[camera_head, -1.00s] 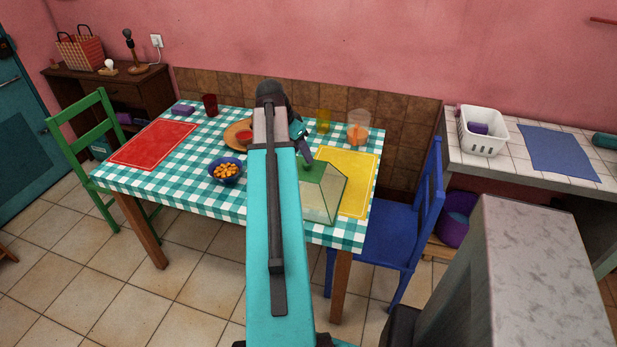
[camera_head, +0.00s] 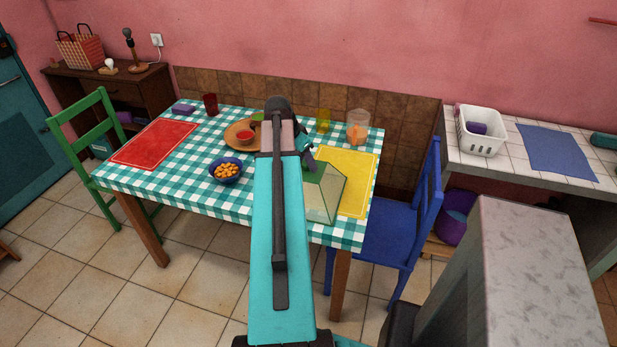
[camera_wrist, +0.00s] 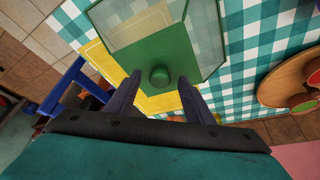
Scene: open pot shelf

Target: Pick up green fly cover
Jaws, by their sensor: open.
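The green fly cover (camera_head: 325,188) stands on the checked tablecloth, partly over the yellow placemat (camera_head: 359,177). It has a green top, a round green knob and see-through mesh sides. My arm hides part of its left side in the head view. In the wrist view the fly cover (camera_wrist: 150,55) lies straight ahead, with its knob (camera_wrist: 159,75) just beyond and between my fingertips. My gripper (camera_wrist: 161,88) is open and empty, with one finger on each side of the knob's line. It also shows in the head view (camera_head: 308,160), just above the cover's top.
A wooden board (camera_head: 238,135) with small bowls, a blue bowl of orange food (camera_head: 226,171), a yellow cup (camera_head: 323,121) and a clear jug (camera_head: 357,127) stand on the table. A blue chair (camera_head: 405,235) is at its right side.

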